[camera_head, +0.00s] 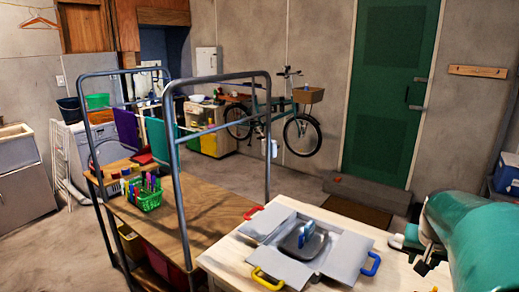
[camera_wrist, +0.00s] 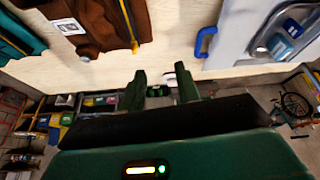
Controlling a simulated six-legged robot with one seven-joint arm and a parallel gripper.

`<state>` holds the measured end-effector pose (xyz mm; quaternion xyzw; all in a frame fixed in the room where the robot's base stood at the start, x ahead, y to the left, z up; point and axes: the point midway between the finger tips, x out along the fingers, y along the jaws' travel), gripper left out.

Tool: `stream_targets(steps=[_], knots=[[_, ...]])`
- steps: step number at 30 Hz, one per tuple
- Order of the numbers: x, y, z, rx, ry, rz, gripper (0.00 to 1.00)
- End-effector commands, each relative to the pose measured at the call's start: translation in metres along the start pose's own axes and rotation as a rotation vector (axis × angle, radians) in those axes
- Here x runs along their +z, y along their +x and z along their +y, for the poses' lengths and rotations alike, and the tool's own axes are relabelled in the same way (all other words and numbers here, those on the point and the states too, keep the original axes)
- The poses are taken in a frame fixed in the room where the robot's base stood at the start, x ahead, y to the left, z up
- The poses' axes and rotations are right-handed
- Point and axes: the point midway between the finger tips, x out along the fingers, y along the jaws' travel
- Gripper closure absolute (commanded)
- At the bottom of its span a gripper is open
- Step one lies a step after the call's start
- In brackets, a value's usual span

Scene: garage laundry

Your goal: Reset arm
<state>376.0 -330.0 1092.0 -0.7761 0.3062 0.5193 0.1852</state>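My teal arm (camera_head: 475,235) reaches in from the right edge of the body camera view, beside the pale wooden worktable (camera_head: 228,257). My gripper (camera_wrist: 162,86) shows in the wrist view as two green fingers standing apart, with nothing between them. The pale tabletop (camera_wrist: 175,52) lies beyond the fingertips in that view. I cannot clearly make out the fingers in the body camera view.
A grey open-flapped box (camera_head: 345,258) with coloured handles holds a tray on the worktable. The wrist view also shows a brown item (camera_wrist: 100,25) with a white label. A metal-framed wooden cart (camera_head: 185,225) stands left. Floor (camera_head: 290,178) is clear towards the bicycle (camera_head: 303,134).

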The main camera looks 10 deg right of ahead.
Motion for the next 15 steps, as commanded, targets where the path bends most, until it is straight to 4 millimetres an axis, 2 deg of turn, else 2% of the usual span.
stream_targets(steps=[1, 6, 9, 15], knots=[[0.011, -0.014, -0.026, -0.011, -0.052, 0.011, 0.67], [0.054, -0.05, -0.089, -0.054, -0.192, 0.034, 0.67], [0.084, -0.07, -0.118, -0.086, -0.27, 0.049, 0.67], [0.149, -0.103, -0.159, -0.17, -0.421, 0.076, 0.67]])
